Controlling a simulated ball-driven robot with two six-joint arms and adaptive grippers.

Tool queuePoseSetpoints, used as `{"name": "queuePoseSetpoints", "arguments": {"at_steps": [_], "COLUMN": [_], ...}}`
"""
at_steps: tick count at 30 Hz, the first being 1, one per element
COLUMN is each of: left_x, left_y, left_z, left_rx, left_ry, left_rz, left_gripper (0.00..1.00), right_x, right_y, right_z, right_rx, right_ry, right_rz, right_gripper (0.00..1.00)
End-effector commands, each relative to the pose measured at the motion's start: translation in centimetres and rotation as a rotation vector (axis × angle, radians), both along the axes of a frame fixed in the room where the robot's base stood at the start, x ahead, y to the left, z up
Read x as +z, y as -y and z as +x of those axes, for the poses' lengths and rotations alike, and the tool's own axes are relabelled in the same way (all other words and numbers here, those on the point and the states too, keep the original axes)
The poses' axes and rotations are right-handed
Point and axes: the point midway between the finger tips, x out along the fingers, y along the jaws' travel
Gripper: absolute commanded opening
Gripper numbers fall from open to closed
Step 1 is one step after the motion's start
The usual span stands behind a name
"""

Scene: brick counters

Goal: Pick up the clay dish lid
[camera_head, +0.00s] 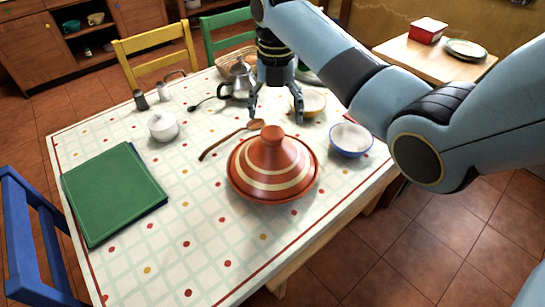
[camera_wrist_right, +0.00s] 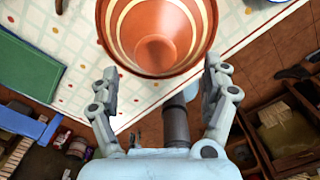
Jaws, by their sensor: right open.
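The clay dish lid (camera_head: 272,170) is a terracotta cone with cream bands and a round knob. It sits on its shallow clay dish (camera_head: 275,201) near the table's right front edge. In the right wrist view the lid (camera_wrist_right: 158,25) fills the top middle, ahead of the fingers. My right gripper (camera_head: 275,117) points down, fingers spread and empty, appearing just behind the knob in the head view. Its fingers also show in the wrist view (camera_wrist_right: 160,68), apart from the lid. The exact height gap is unclear. My left gripper is not in view.
A wooden spoon (camera_head: 228,140) lies left of the lid. A blue-rimmed bowl (camera_head: 350,139) and a yellow bowl (camera_head: 311,102) stand to the right and behind. A metal teapot (camera_head: 238,82), white sugar pot (camera_head: 163,126) and green book (camera_head: 114,190) are farther off. The front left cloth is clear.

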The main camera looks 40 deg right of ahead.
Motion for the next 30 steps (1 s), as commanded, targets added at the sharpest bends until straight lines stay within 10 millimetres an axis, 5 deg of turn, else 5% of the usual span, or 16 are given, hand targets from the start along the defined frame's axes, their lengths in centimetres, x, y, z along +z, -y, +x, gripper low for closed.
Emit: {"name": "queuePoseSetpoints", "arguments": {"at_steps": [16, 25, 30], "left_x": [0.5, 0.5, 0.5], "left_y": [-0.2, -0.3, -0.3], "left_z": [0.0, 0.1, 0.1], "left_rx": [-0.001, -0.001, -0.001], "left_ry": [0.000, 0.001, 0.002], "left_rz": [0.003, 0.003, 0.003], "left_gripper": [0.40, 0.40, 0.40], "right_x": [-6.9, -7.7, -7.6], "right_y": [-0.9, -0.9, -0.9], "right_z": [-0.1, -0.1, -0.1], "right_rx": [-0.003, -0.002, -0.003], "right_ry": [0.000, 0.002, 0.002], "right_rz": [0.000, 0.000, 0.000], "right_gripper": [0.81, 0.81, 0.61]}}
